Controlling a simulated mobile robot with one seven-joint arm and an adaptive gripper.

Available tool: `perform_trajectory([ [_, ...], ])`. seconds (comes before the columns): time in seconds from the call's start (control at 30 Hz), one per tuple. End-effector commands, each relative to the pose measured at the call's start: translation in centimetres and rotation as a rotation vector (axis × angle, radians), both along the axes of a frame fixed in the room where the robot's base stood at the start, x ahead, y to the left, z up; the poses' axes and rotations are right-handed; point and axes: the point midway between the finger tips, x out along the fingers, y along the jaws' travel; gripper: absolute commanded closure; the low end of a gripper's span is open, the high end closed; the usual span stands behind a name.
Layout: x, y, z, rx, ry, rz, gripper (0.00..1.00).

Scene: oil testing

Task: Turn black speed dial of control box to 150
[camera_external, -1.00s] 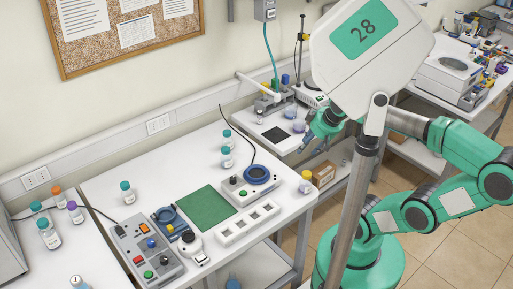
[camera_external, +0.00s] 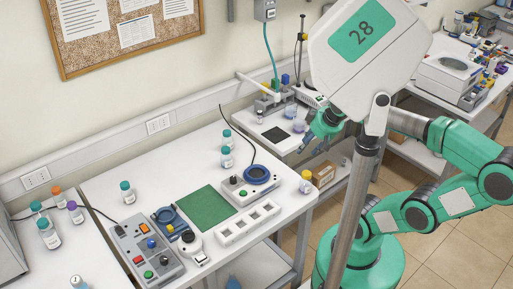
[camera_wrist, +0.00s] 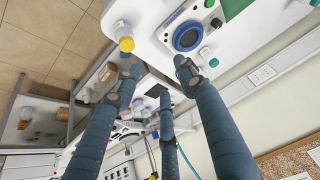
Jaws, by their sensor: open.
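The grey control box (camera_external: 147,250) lies at the front left of the white table in the external view. It carries an orange display, coloured buttons and small knobs. A dark round knob (camera_external: 120,230) shows near its upper left corner; dial marks are too small to read. The box is not visible in the wrist view.
A white device with a blue ring (camera_external: 257,174) and black knob stands right of a green mat (camera_external: 208,210). It also shows in the wrist view (camera_wrist: 188,36). A white slotted rack (camera_external: 247,223), a yellow-capped bottle (camera_external: 306,182) and teal-capped bottles (camera_external: 227,158) stand nearby.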

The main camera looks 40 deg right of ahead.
Motion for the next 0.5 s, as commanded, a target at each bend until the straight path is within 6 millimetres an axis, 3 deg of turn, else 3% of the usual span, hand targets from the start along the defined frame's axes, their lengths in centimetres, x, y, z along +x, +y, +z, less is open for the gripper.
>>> perform_trajectory([
  [0.27,1.1,0.9,0.8,-0.007,0.014,0.043,0.58],
  [0.5,4.6,4.2,2.9,-0.034,0.059,0.189,0.58],
])
